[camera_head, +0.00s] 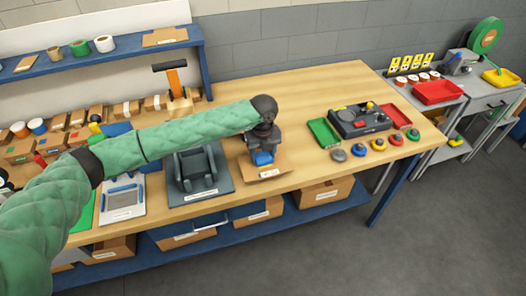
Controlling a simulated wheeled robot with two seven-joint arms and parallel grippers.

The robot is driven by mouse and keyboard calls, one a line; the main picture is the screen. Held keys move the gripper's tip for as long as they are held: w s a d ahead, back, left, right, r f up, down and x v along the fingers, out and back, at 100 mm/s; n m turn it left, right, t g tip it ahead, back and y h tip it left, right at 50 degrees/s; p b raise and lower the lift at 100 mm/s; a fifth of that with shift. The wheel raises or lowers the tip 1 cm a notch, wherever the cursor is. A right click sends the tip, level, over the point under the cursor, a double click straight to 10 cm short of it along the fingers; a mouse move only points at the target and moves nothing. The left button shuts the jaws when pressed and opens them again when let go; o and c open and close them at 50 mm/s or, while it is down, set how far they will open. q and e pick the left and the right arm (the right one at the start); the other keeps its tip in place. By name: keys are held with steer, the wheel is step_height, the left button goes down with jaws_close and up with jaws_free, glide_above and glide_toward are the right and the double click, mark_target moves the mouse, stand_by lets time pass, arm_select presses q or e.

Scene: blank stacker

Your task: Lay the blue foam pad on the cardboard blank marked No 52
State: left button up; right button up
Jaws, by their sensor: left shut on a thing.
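My left arm reaches across from the left in the head view. My left gripper (262,150) points down over a cardboard blank (276,171) on the table's front part. It is shut on the blue foam pad (263,158), which shows at or just above the blank; I cannot tell whether they touch. The blank carries a small white label (269,173) at its front edge, too small to read. My gripper and wrist hide the back of the pad and part of the blank. My right gripper is not in view.
Left of the blank stands a dark grey fixture (196,172) on a plate. To the right are a green tray (324,132), a black control box (360,120) and several coloured buttons (378,145). The wooden table (300,95) is clear behind my gripper.

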mark_target(263, 156)
arm_select(q)
steer(key=shift+f, duration=0.2)
steer(key=o, duration=0.9)
steer(key=shift+o, duration=0.2)
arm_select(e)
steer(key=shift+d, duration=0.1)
arm_select(q)
steer(key=shift+r, duration=0.2)
steer(key=shift+r+b, duration=0.2)
steer(key=shift+b, duration=0.1)
step_height(263, 156, up, 2)
steer(key=shift+r+b, duration=0.15)
steer(key=shift+b, duration=0.45)
step_height(263, 156, up, 9)
steer(key=b, duration=0.3)
steer(key=shift+r, duration=0.15)
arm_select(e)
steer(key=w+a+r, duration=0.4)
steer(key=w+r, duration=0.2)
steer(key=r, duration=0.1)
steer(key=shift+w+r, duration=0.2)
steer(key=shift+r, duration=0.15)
